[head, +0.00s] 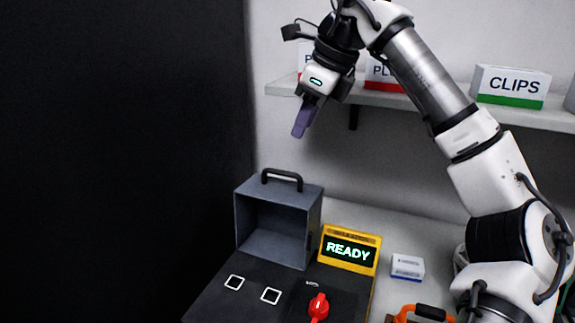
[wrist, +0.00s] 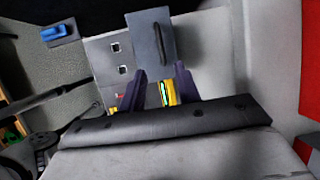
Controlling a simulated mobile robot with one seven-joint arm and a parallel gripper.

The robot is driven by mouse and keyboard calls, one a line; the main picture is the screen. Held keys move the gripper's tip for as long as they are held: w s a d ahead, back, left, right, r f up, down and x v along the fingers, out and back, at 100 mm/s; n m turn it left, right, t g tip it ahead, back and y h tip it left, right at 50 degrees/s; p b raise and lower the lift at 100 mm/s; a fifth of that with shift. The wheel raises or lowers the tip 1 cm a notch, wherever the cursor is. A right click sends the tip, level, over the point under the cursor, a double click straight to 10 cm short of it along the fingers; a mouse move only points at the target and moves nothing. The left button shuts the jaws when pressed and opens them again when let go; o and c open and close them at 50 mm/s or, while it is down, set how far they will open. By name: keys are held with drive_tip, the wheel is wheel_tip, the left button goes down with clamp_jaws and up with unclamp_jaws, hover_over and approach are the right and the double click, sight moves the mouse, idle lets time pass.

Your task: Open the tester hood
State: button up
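The tester (head: 225,300) has a dark top with two white-outlined squares, which also show in the wrist view (wrist: 105,62). Its grey hood (head: 308,230) stands raised at the back, with its hollow side facing the head camera. The black hood handle (head: 282,175) is on top of it; hood (wrist: 140,40) and handle (wrist: 161,42) also show in the wrist view. My gripper (head: 302,122) is in the air above the hood, touching nothing. In the wrist view its two dark fingers (wrist: 159,80) are apart with nothing held between them.
A yellow display (head: 348,250) reading READY and a red knob (head: 318,306) are at the tester's right. A small white-and-blue box (head: 408,267) and an orange-handled item (head: 425,312) lie farther right. A shelf (head: 420,108) with a CLIPS box (head: 511,87) runs behind my arm.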

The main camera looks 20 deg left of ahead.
sight(286, 173)
drive_tip(key=p+x, duration=0.1)
drive_tip(key=x, duration=1)
clamp_jaws()
